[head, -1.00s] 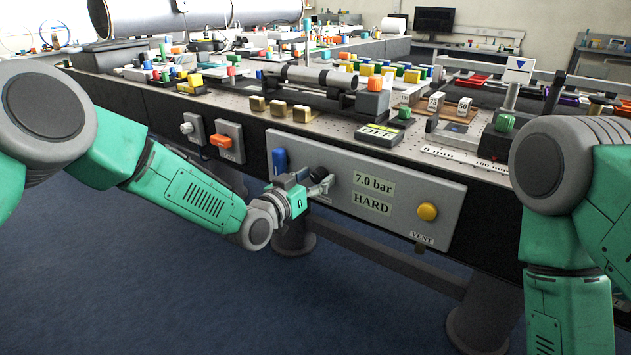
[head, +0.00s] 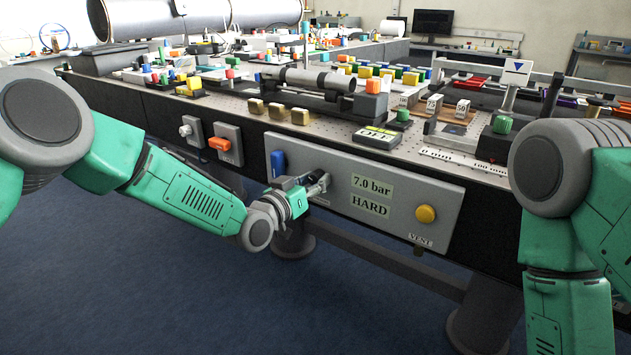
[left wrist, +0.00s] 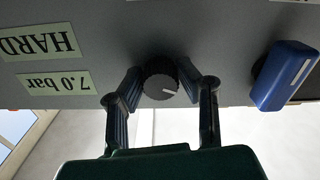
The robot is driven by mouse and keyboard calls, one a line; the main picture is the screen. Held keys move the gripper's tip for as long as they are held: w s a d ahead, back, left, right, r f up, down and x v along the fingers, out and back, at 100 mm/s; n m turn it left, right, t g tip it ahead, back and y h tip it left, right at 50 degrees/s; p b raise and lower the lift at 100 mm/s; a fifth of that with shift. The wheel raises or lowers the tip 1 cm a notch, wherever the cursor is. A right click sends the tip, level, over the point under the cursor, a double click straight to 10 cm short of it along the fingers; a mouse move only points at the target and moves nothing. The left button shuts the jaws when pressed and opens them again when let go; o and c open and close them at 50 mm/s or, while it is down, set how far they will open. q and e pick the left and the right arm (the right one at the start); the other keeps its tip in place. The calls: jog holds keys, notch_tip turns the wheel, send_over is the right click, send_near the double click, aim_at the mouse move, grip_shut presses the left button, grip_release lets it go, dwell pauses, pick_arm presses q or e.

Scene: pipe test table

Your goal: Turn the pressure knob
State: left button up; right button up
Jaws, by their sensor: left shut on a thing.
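The pressure knob (left wrist: 160,78) is dark and round with a white pointer line. It sits on the grey control panel (head: 400,222), whose labels read "7.0 bar" and "HARD" (head: 371,196). My left gripper (head: 319,184) is at the panel, left of these labels in the head view, and hides the knob there. In the left wrist view its two fingers (left wrist: 166,88) straddle the knob, shut on it. That view is upside down, and the pointer line points to its right. My right arm (head: 570,250) hangs at the right; its gripper is out of view.
A blue lever (head: 278,163) is on the panel just left of the gripper; it also shows in the left wrist view (left wrist: 284,75). A yellow VENT button (head: 425,214) is at the panel's right. Orange (head: 219,143) and white (head: 185,130) controls sit further left.

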pick_arm(q)
jog(key=n, duration=0.4)
jog(key=shift+f, duration=0.1)
jog(key=shift+n+b, duration=0.55)
jog(key=shift+n, duration=1.05)
jog(key=shift+a+f, duration=0.1)
jog(key=o, duration=1.1)
jog(key=shift+a, duration=0.1)
jog(key=v, duration=1.2)
